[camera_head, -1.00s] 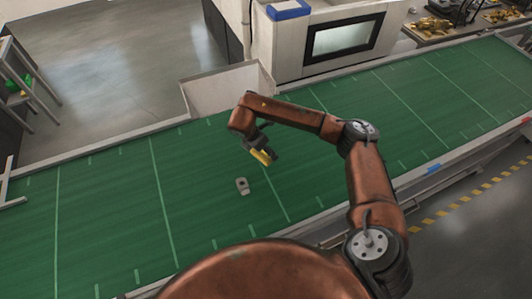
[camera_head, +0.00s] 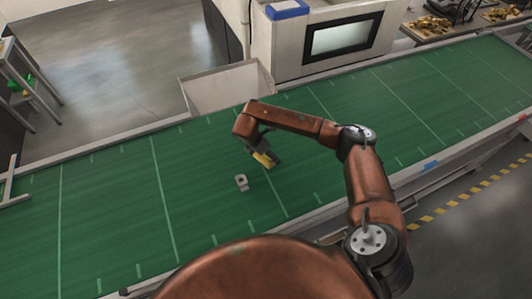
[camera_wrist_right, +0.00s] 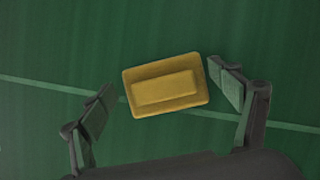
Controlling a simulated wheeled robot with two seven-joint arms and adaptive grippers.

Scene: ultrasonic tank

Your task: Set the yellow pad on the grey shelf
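The yellow pad (camera_wrist_right: 165,85) lies on the green belt surface in the right wrist view, a flat block with a raised rectangular middle. It shows partly in the head view (camera_head: 264,160), below my right gripper (camera_head: 258,154). The right gripper's fingers are spread apart on either side of the pad. The right finger is close to the pad's edge; whether it touches I cannot tell. A wider gap shows on the left. A grey rack with shelves (camera_head: 28,88) stands at the head view's left edge; whether it is the grey shelf I cannot tell. My left gripper is out of view.
A small beige block (camera_head: 241,183) sits on the green belt (camera_head: 110,205), left of and nearer than the pad. A pale open bin (camera_head: 225,92) stands at the belt's far edge, beside a white machine with a window (camera_head: 342,38). Much of the belt is clear.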

